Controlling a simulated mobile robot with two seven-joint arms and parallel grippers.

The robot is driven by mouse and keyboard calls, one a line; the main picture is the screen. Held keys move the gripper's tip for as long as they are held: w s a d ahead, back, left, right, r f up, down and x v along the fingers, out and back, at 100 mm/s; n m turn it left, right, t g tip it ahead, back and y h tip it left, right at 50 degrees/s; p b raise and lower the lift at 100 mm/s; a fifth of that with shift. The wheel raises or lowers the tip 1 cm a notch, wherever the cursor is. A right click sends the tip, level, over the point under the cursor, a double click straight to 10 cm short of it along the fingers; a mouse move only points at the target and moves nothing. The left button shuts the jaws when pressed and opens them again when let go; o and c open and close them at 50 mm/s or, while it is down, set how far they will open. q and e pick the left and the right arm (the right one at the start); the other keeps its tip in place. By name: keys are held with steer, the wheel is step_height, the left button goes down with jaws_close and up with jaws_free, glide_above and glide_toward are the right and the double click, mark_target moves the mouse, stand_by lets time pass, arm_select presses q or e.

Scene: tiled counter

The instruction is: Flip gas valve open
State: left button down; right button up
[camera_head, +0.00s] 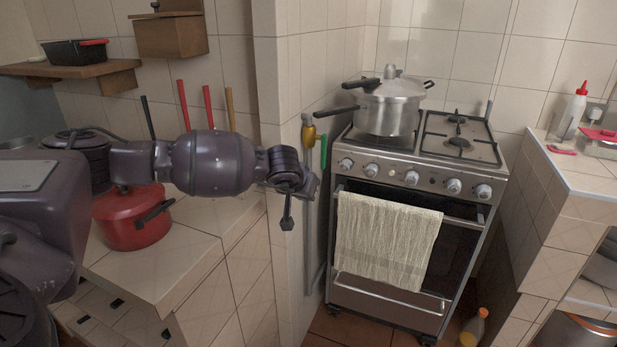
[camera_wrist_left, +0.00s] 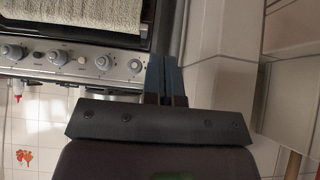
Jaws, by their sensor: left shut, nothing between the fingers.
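The gas valve (camera_head: 309,137) is a small yellow fitting on the tiled wall left of the stove, with a green hose (camera_head: 323,152) beside it. My left gripper (camera_head: 287,221) hangs in front of the wall corner, below and left of the valve and apart from it. Its fingers point down and are shut and empty; the closed fingers also show in the left wrist view (camera_wrist_left: 163,76). I cannot make out the valve in the left wrist view, and its lever position is too small to tell. My right gripper is not in view.
The stove (camera_head: 412,178) stands right of the valve, with a pressure cooker (camera_head: 388,108) on top and a towel (camera_head: 385,238) on its door. A red pot (camera_head: 133,222) sits on the left counter under my arm. A tiled wall corner (camera_head: 270,95) stands close to the gripper.

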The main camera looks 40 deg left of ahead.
arm_select(q)
steer(key=shift+s+d+f, duration=0.2)
steer(key=shift+s, duration=0.6)
steer(key=shift+s+d+f, duration=0.2)
steer(key=shift+s, duration=0.6)
